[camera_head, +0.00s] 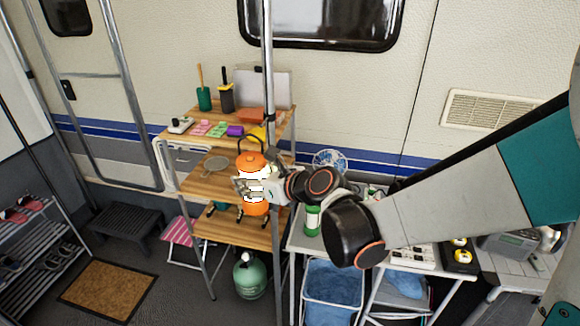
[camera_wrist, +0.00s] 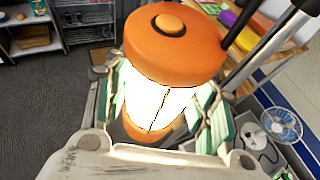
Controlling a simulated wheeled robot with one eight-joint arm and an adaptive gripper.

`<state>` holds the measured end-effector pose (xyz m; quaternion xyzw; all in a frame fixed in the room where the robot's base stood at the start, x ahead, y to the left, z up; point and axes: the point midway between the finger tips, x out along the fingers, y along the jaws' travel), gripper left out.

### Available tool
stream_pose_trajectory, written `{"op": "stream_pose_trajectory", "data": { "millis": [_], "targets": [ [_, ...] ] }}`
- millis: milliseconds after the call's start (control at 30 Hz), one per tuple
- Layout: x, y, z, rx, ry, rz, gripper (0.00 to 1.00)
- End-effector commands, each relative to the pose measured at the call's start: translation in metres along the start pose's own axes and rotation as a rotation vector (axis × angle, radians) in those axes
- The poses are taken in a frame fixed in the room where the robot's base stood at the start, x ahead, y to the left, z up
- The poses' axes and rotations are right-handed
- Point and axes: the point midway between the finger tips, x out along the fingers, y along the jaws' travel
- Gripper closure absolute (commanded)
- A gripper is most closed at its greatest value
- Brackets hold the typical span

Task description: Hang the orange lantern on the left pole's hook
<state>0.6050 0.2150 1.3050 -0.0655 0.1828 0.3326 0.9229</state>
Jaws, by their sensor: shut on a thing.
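The orange lantern (camera_head: 251,160) is upright in my gripper (camera_head: 254,187), with its dark wire handle standing above its orange cap. Its middle glows white. In the wrist view, the lantern (camera_wrist: 175,45) fills the space between the fingers of my gripper (camera_wrist: 162,105), which are shut around its glowing middle. A grey metal pole (camera_head: 268,70) rises just behind and right of the lantern's handle in the head view, with a dark collar (camera_head: 269,118) on it. I cannot make out a hook clearly or tell which pole is the left one.
A wooden tiered shelf (camera_head: 205,182) stands behind the lantern, holding cups, a pan and small items. A green gas bottle (camera_head: 249,278) is below. A blue-lined bin (camera_head: 333,288), a fan (camera_head: 329,161) and a counter are to the right. Open floor lies front left, around a brown mat (camera_head: 108,290).

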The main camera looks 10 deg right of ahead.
Motion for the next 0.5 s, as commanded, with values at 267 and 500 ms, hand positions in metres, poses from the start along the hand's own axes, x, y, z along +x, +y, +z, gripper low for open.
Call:
{"op": "stream_pose_trajectory", "data": {
  "millis": [267, 500],
  "targets": [
    [0.0, 0.002, 0.004, -0.002, -0.001, 0.007, 0.87],
    [0.007, -0.01, 0.006, -0.001, -0.001, 0.006, 0.87]
  ]
}}
